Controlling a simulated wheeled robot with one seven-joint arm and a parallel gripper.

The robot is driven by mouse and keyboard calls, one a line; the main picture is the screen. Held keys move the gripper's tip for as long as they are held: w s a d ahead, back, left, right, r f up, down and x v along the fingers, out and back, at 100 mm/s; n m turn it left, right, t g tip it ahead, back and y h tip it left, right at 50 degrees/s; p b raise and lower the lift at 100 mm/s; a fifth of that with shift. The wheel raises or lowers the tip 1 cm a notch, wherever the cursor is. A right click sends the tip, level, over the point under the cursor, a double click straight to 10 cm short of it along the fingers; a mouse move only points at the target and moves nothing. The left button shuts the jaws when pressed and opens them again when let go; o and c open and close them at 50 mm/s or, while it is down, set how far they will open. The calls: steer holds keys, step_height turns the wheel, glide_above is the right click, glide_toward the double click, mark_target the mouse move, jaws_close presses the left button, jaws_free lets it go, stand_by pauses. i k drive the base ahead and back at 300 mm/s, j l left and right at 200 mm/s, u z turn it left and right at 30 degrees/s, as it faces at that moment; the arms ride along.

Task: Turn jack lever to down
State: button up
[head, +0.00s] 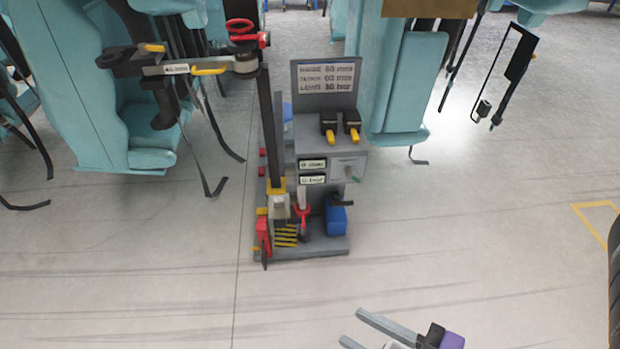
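A small green-tipped handle (353,178) sticks out from the stand's front right. Which of these is the jack lever, I cannot tell. My gripper (352,326) is at the bottom edge, partly cut off, fingers apart and empty, well short of the stand.
A black post (268,130) carries an arm with yellow handles (208,70) and a red handwheel (242,30). Teal seats (85,90) with hanging straps flank the stand. A blue box (335,220) sits on its base. The floor in front is clear.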

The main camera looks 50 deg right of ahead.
mark_target(340, 203)
steer(key=l+z, duration=0.1)
steer(key=z, duration=0.3)
steer(key=i+z, duration=0.1)
steer(key=z, duration=0.3)
steer(key=i+l+z, duration=0.1)
steer(key=z, duration=0.25)
steer(key=i+z, duration=0.1)
steer(key=z, duration=0.3)
steer(key=i, duration=0.2)
